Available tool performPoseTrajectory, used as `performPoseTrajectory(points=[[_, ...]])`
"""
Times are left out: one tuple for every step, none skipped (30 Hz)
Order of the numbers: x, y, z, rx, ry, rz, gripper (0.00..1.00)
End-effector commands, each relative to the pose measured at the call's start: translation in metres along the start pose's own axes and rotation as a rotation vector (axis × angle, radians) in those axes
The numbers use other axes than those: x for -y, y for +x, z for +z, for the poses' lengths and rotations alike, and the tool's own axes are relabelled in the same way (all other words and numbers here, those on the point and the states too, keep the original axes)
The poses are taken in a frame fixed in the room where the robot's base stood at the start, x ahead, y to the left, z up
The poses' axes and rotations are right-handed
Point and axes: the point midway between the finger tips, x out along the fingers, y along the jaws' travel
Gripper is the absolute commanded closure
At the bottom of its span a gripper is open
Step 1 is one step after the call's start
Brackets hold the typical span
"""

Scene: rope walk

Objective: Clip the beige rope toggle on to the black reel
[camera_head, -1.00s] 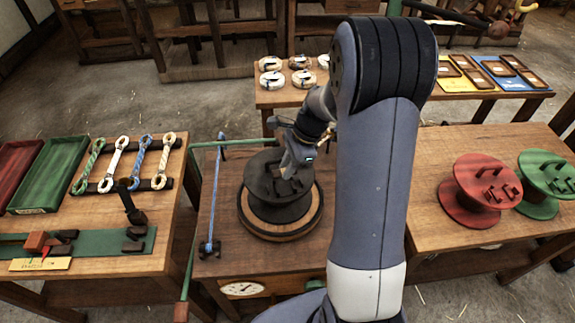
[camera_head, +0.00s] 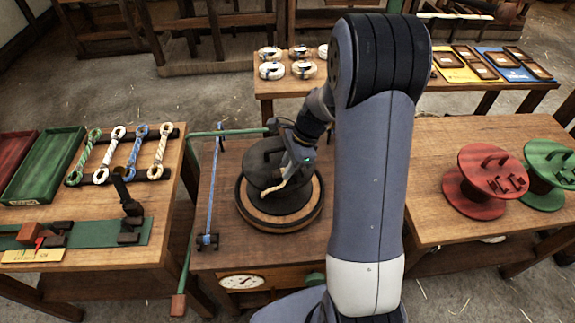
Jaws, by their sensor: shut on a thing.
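The black reel (camera_head: 256,167) stands on a round wooden turntable on the middle bench. My gripper (camera_head: 300,160) is over the right part of the reel's top disc, pointing down. It is shut on a beige rope toggle (camera_head: 279,189), whose light rope end sticks out to the lower left over the front of the reel. The gripper hides the rest of the toggle and the reel's clip area. I cannot tell whether the toggle touches the reel.
Rope pieces in several colours lie on a rack (camera_head: 160,172) on the left bench. A red reel (camera_head: 480,165) and a green reel (camera_head: 548,160) stand on the right bench. A blue-and-white cord (camera_head: 213,185) and a green bar (camera_head: 228,133) border the turntable's left and back.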

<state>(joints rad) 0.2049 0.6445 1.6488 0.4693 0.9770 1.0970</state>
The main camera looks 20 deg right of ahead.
Motion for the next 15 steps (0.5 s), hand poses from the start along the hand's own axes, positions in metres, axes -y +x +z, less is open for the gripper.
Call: performPoseTrajectory(points=[[0.0,-0.0001,0.0001,0.0,0.0,0.0,1.0],[0.0,-0.0001,0.0001,0.0,0.0,0.0,1.0],[0.0,-0.0001,0.0,0.0,0.0,0.0,1.0],[0.0,0.0,0.0,0.0,0.0,0.0,1.0],[0.0,0.0002,0.0,0.0,0.0,0.0,1.0],[0.0,0.0004,-0.0001,0.0,0.0,0.0,1.0],[0.0,0.0007,-0.0003,0.0,0.0,0.0,1.0],[0.0,0.001,-0.0004,0.0,0.0,0.0,1.0],[0.0,0.0015,-0.0006,0.0,0.0,0.0,1.0],[0.0,0.002,-0.0008,0.0,0.0,0.0,1.0],[0.0,0.0024,-0.001,0.0,0.0,0.0,1.0],[0.0,0.003,-0.0012,0.0,0.0,0.0,1.0],[0.0,0.0035,-0.0014,0.0,0.0,0.0,1.0],[0.0,0.0039,-0.0016,0.0,0.0,0.0,1.0],[0.0,0.0045,-0.0018,0.0,0.0,0.0,1.0]])
